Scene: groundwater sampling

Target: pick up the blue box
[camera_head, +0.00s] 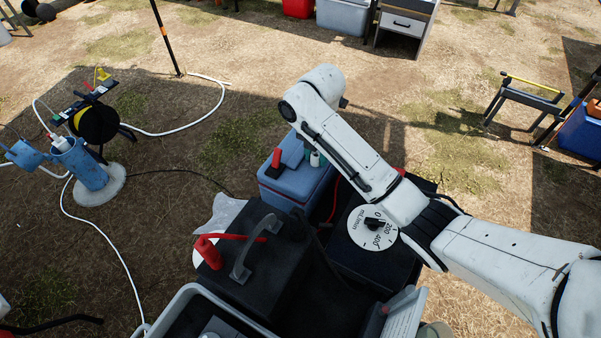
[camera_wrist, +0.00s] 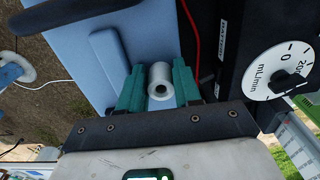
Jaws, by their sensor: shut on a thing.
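In the head view the arm partly hides the gripper, and the white cylinder shows small (camera_head: 315,158).
A black case (camera_head: 255,262) with a grey handle and red lever stands in front of the box. A black unit with a white mL/min dial (camera_head: 373,227) is close on the right. A red hose (camera_wrist: 190,30) runs beside the box. Open ground lies left, with a white hose.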

